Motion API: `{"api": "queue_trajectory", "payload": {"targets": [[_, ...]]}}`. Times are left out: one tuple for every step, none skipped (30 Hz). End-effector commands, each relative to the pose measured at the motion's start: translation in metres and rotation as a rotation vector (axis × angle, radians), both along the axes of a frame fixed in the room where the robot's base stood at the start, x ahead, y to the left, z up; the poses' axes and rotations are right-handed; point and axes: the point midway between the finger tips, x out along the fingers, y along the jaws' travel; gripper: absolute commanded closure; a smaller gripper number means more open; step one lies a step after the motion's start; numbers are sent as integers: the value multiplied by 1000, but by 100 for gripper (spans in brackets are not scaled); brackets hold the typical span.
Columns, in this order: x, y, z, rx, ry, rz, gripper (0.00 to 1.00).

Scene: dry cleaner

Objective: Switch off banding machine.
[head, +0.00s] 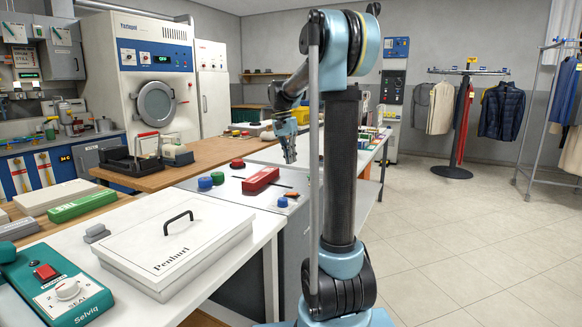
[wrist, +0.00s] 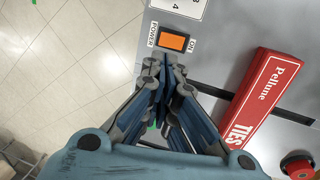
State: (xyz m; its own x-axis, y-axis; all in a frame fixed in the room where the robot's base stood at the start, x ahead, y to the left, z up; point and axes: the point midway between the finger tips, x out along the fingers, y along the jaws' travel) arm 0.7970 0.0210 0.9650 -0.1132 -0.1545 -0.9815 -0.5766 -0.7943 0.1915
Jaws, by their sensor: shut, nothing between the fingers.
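A grey machine top (head: 228,190) stands in the middle of the head view; I take it to be the banding machine. An orange rocker switch (wrist: 173,42), labelled POWER and ON, sits on its surface in the wrist view. The switch also shows small in the head view (head: 292,194). My gripper (wrist: 163,65) is shut and empty, its tips close beside the switch's lower edge in the wrist view. In the head view my gripper (head: 290,158) hangs above the machine top, pointing down. I cannot tell whether it touches anything.
A red box marked TIES (wrist: 263,105) lies beside the switch. Blue knobs (head: 205,182) and a red button (head: 237,163) sit on the same top. A teal machine (head: 55,290) with a red switch and a white lidded box (head: 175,245) stand in front.

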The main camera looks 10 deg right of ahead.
Motion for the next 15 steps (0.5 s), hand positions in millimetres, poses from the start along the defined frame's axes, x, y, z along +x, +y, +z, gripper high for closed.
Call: {"api": "queue_trajectory", "payload": {"targets": [[-1,-1,-9,0,0,0,100],[-2,-2,-13,0,0,0,100],[-2,-4,-21,0,0,0,100],[-3,-4,-26,0,0,0,100],[-4,-5,-31,0,0,0,100],[-4,-6,-38,0,0,0,100],[-5,-7,-43,0,0,0,100],[-5,-8,-48,0,0,0,100],[-6,-9,-55,0,0,0,100],[-7,-10,-60,0,0,0,100],[-7,-11,-65,0,0,0,100],[-8,-12,-72,0,0,0,100],[-9,-12,-77,0,0,-1,100],[-10,-13,-81,0,0,-1,100],[-10,-14,-87,0,0,-1,100]]}}
